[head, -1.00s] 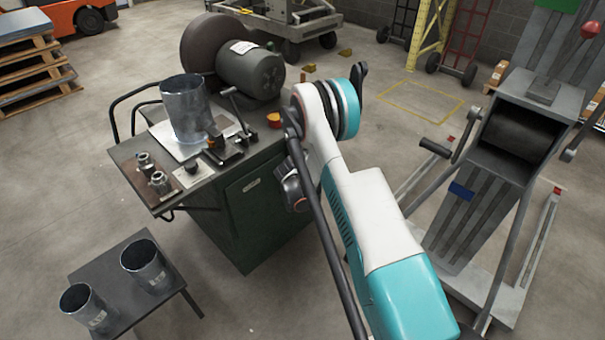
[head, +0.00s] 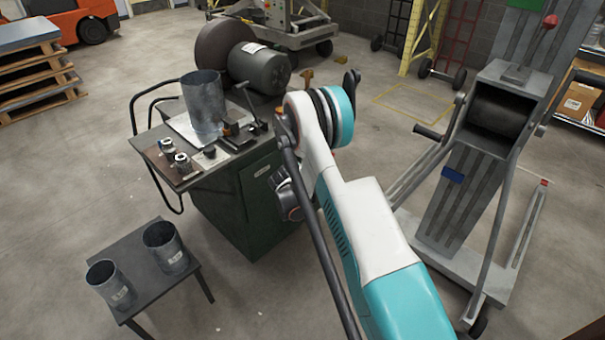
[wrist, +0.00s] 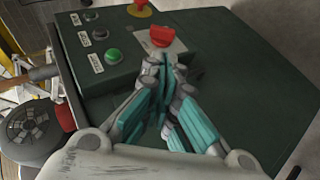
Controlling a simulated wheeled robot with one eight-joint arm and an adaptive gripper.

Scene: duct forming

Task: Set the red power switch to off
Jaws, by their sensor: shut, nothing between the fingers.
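In the wrist view a red power switch (wrist: 163,36) sits on a pale plate on the dark green machine panel (wrist: 235,50). It looks like a knob; its exact setting is hard to read. My gripper (wrist: 165,62) is shut and empty, its fingertips just below the switch in the picture. Whether they touch it I cannot tell. In the head view my arm hides the gripper and the switch.
A red-and-yellow button (wrist: 140,8) is above. The green machine (head: 240,190) carries a metal cylinder (head: 203,108). A small table (head: 150,275) holds two cylinders.

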